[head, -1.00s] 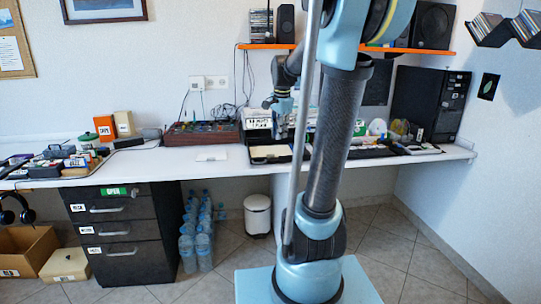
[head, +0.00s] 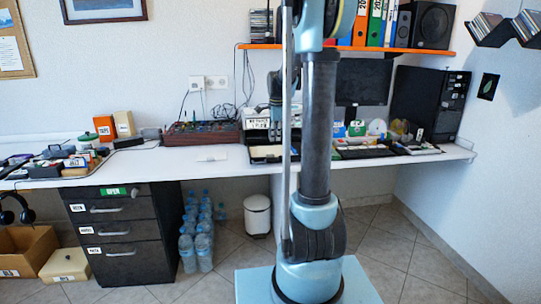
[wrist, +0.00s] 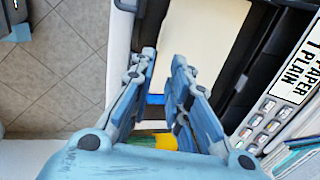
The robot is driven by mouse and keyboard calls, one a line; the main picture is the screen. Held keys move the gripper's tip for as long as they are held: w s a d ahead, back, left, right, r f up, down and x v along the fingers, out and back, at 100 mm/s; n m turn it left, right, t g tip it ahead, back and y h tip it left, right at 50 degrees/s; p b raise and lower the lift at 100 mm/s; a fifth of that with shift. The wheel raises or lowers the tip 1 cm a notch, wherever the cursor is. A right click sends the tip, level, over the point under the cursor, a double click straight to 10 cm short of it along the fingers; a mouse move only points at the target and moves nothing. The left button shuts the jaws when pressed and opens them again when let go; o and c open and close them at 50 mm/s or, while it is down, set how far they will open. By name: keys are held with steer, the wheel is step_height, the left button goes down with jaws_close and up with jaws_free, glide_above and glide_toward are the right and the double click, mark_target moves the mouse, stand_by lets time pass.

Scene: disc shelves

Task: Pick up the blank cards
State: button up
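A cream, blank flat sheet or stack (wrist: 195,45) lies in a black tray (wrist: 259,33) in the wrist view; I cannot read a label on it. The tray (head: 262,159) also shows on the desk in the head view, partly hidden behind my arm. My gripper (wrist: 164,58) is above the near end of the cream stack. Its two fingers are apart with a gap between the tips, and nothing is visibly held. In the head view my gripper (head: 275,128) is partly hidden by my arm.
A flat white item (head: 212,156) lies on the desk. The desk's left middle is fairly clear.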

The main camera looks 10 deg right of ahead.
glide_above(273, 155)
steer(key=f, duration=0.3)
steer(key=s+f, duration=0.1)
steer(key=f, duration=0.1)
steer(key=shift+d, duration=0.2)
steer(key=shift+a+x, duration=0.15)
steer(key=shift+x, duration=1.15)
steer(key=shift+a+x, duration=0.1)
steer(key=shift+x, duration=1.2)
steer(key=shift+c, duration=0.5)
jaws_close()
